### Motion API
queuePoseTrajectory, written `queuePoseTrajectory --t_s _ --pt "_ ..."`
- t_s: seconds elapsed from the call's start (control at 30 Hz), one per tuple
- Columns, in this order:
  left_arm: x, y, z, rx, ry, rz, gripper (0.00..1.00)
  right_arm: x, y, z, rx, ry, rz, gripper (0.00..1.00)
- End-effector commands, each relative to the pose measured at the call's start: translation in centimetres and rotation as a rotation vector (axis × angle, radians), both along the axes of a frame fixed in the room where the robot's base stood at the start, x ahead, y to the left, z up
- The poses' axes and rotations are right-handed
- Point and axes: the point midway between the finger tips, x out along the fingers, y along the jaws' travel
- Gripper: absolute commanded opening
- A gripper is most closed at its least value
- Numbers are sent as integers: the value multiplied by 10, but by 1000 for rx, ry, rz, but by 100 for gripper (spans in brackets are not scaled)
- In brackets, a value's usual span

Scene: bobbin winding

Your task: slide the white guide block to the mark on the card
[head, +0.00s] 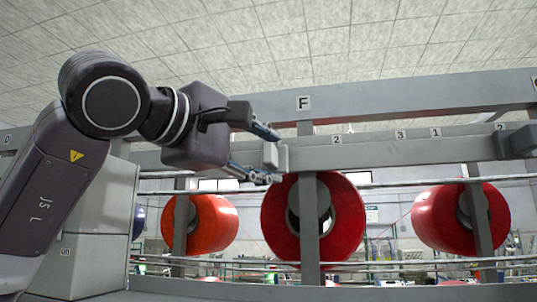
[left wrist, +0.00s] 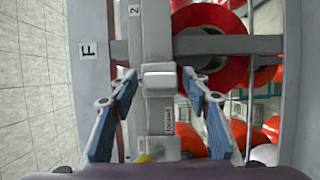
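The pale guide block (head: 276,156) sits at the left part of the long grey rail (head: 390,152) in the head view. It also shows in the left wrist view (left wrist: 158,82), at the middle of the picture. My left gripper (head: 268,155) is open around the block, one finger above and one below. In the left wrist view its blue-padded fingers (left wrist: 161,74) stand either side of the block, with a small gap on each side. Small number cards, such as the "2" card (head: 337,140), are on the rail. I cannot tell which card bears the mark.
An upper beam carries an "F" label (head: 303,103). Red bobbins (head: 345,215) and an orange one (head: 212,222) hang behind grey posts. A dark box-shaped part (head: 517,142) is at the rail's right end. The rail between block and box looks clear.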

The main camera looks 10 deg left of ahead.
Motion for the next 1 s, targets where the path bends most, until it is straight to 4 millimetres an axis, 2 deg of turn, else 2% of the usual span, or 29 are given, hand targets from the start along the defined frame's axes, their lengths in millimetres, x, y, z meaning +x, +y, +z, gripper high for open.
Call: queuePoseTrajectory --t_s 0.2,0.33,0.7,0.83,1.0 --pt "-1 -1 -1 2 2 -3 44 -2 -2 -1 -2 4 0 0" --pt "-10 3 0 1 0 -4 44 -4 -2 -1 -2 7 0 0" --pt "-78 33 -1 0 -2 0 44 -5 -1 -1 -1 7 0 0" --pt "-96 41 -1 -1 0 0 44 -5 -1 -1 -2 8 0 0" --pt "-108 46 -2 0 2 -1 44 -5 -1 -1 -1 8 0 0"
